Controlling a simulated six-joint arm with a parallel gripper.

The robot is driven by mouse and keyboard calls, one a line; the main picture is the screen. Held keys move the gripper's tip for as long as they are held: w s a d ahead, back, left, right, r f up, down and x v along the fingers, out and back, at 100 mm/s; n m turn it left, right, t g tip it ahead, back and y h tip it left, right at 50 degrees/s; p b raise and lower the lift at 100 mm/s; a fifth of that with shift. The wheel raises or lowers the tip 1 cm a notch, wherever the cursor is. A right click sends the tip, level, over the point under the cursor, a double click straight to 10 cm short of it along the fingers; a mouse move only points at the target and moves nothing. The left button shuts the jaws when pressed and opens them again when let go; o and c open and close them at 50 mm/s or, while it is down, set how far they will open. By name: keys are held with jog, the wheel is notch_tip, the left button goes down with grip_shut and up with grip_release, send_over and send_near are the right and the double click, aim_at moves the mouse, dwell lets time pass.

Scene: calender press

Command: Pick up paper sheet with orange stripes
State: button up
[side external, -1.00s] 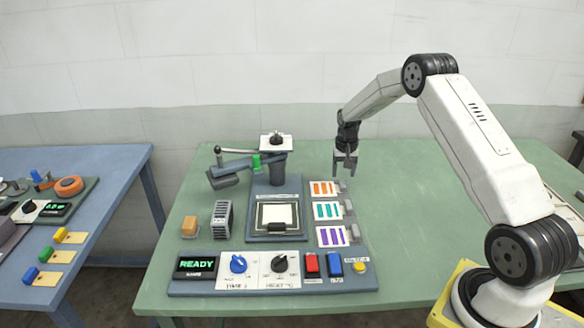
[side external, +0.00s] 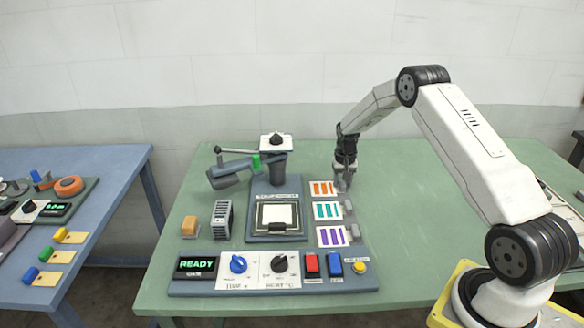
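The paper sheet with orange stripes (side external: 322,189) lies at the top of a column of three striped sheets, right of the press. A small grey tab sits at its right end. My gripper (side external: 343,182) points down at that right end, around or just above the tab, which it mostly hides. The fingers are small and dark here, and I cannot tell whether they touch the tab or how far apart they are. The sheet lies flat on the table.
Below are a teal-striped sheet (side external: 327,210) and a purple-striped sheet (side external: 331,236), each with a grey tab. The press (side external: 274,208) with its lever stands to the left. A control panel (side external: 272,285) reading READY runs along the front.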

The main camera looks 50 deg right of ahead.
grip_shut()
jog(key=shift+r, duration=0.15)
jog(key=shift+r, duration=0.45)
jog(key=s+a+r, duration=0.6)
jog(key=s+r, duration=0.5)
jog(key=s, duration=0.1)
jog(key=shift+s+r, duration=0.35)
jog(key=shift+r, duration=0.05)
dwell(0.4)
